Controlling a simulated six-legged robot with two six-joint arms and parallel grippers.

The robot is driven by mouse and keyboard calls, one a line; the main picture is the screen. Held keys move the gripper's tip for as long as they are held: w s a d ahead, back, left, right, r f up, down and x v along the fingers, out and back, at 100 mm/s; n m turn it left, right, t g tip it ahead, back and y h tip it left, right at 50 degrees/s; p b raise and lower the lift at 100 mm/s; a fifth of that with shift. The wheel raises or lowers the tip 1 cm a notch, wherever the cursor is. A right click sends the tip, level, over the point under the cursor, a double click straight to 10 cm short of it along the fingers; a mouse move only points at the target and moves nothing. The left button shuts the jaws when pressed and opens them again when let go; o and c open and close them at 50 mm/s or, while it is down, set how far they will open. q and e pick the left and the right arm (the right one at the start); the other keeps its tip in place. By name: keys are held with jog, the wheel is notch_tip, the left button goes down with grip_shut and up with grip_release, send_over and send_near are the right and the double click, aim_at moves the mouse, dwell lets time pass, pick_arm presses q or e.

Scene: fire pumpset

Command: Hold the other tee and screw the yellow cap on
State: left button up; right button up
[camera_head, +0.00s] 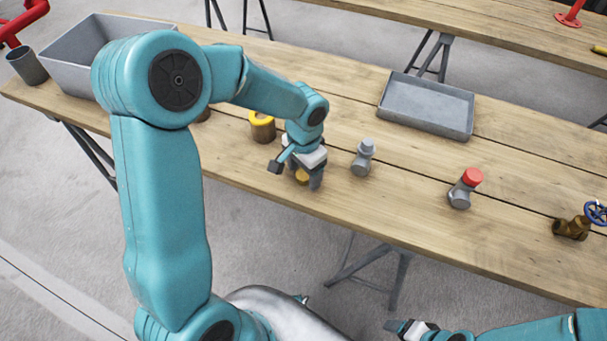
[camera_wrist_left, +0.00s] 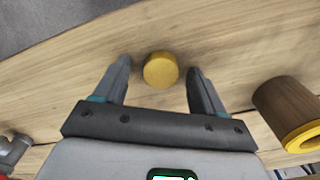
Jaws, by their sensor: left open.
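The yellow cap (camera_wrist_left: 160,70) lies on the wooden table, between the fingers of my left gripper (camera_wrist_left: 158,76) in the wrist view. The gripper is open, pointing down, with a gap on both sides of the cap. In the head view the cap (camera_head: 302,175) is partly hidden by my left gripper (camera_head: 303,180). A plain grey tee (camera_head: 363,158) stands just right of that gripper. A second grey tee (camera_head: 462,192) with a red cap (camera_head: 473,176) stands further right. My right gripper (camera_head: 408,328) is low in front of the table, its jaws unclear.
A shallow grey tray (camera_head: 428,105) lies at the back; a deeper grey bin (camera_head: 75,65) is at the left end. A brass valve with a blue wheel (camera_head: 573,228) is at the right.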

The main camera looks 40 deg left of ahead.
aim_at(304, 174)
pick_arm(q)
jog(key=c, duration=1.1)
notch_tip(304, 174, up, 20)
jog(key=shift+r+p, duration=0.1)
jog(key=shift+p, duration=0.8)
